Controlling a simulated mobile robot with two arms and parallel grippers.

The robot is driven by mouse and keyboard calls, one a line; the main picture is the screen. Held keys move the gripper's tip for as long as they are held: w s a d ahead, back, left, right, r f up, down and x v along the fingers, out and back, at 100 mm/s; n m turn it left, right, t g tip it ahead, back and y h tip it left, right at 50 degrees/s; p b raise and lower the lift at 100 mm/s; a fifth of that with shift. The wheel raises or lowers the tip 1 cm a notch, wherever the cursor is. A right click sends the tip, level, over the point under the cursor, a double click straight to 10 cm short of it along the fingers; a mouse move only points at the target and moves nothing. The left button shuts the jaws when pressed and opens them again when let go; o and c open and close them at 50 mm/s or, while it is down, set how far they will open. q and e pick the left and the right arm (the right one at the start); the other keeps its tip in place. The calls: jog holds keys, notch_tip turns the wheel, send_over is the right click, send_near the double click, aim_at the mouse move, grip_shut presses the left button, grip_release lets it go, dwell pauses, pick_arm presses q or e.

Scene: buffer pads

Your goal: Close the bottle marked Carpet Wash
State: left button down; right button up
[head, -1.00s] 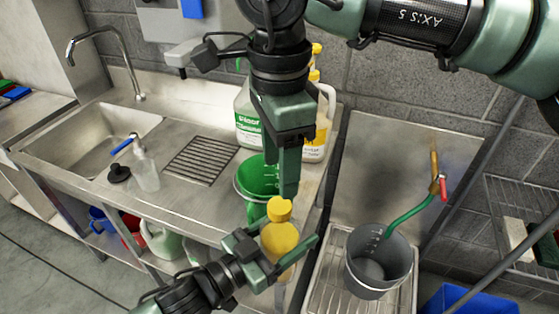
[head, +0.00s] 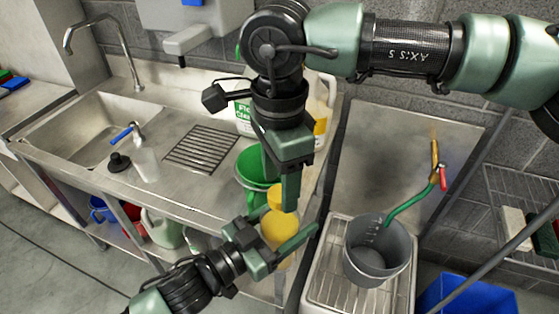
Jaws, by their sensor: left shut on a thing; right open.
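A yellow bottle (head: 279,227) with a yellow cap (head: 275,198) stands roughly upright near the counter's front edge. Its label is not readable from here. My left gripper (head: 288,220) is shut on the bottle's body from the front. My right gripper (head: 278,193) points down from above and is open. One finger shows at the right side of the cap and partly covers it. The other is to the upper left. I cannot tell whether either finger touches the cap.
White jugs (head: 243,118) stand behind my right gripper. A grey bucket (head: 352,262) with a green hose (head: 408,213) stands to the right. The sink (head: 92,125) and drain grate (head: 200,150) are at left.

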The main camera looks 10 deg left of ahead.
jog(key=shift+f, duration=0.8)
grip_shut()
jog(key=m, duration=0.8)
jog(key=shift+o, duration=0.4)
grip_release()
